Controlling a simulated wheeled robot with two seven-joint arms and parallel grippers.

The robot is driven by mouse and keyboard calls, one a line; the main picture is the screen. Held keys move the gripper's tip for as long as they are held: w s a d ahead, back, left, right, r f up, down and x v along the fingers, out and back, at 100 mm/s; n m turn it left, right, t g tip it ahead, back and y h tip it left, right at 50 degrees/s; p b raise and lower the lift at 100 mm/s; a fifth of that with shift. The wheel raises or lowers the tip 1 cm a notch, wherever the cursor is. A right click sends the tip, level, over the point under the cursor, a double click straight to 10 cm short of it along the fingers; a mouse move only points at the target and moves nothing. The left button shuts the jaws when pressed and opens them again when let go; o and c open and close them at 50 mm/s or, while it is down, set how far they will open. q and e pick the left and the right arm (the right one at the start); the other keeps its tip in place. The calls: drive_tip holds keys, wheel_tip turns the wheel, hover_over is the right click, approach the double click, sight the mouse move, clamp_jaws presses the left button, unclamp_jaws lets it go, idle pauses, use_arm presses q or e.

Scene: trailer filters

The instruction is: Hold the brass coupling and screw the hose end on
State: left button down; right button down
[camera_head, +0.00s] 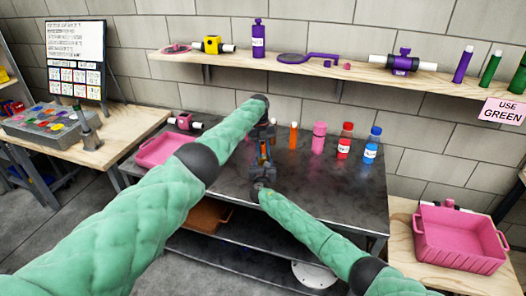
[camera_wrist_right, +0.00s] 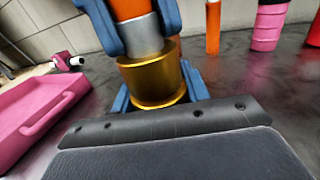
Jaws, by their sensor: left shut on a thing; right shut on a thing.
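In the right wrist view a brass coupling (camera_wrist_right: 153,80) stands between the blue fingers of my right gripper (camera_wrist_right: 158,92), which is shut on it. Directly above it is a silver collar (camera_wrist_right: 141,38) on an orange hose end (camera_wrist_right: 130,8). The blue fingers of my left gripper (camera_wrist_right: 135,22) are on both sides of the hose end and shut on it. The collar's lower edge meets the coupling's top; I cannot tell whether threads engage. In the head view my left gripper (camera_head: 264,135) is above my right gripper (camera_head: 263,172), over the dark table, with the parts mostly hidden between them.
On the dark table (camera_head: 345,195) stand an orange tube (camera_head: 293,135), a pink bottle (camera_head: 319,137), a red bottle (camera_head: 345,142) and a blue bottle (camera_head: 372,147). A pink tray (camera_head: 160,152) is at the left. A wooden shelf (camera_head: 350,73) runs above. The table's right front is clear.

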use_arm(q)
drive_tip(key=shift+a+m, duration=0.1)
drive_tip(key=shift+m, duration=0.5)
drive_tip(key=c, duration=1.2)
unclamp_jaws()
drive_tip(key=shift+r, duration=0.1)
drive_tip(key=shift+s+r, duration=0.1)
drive_tip(key=shift+r, duration=2.1)
drive_tip(key=shift+o, duration=0.2)
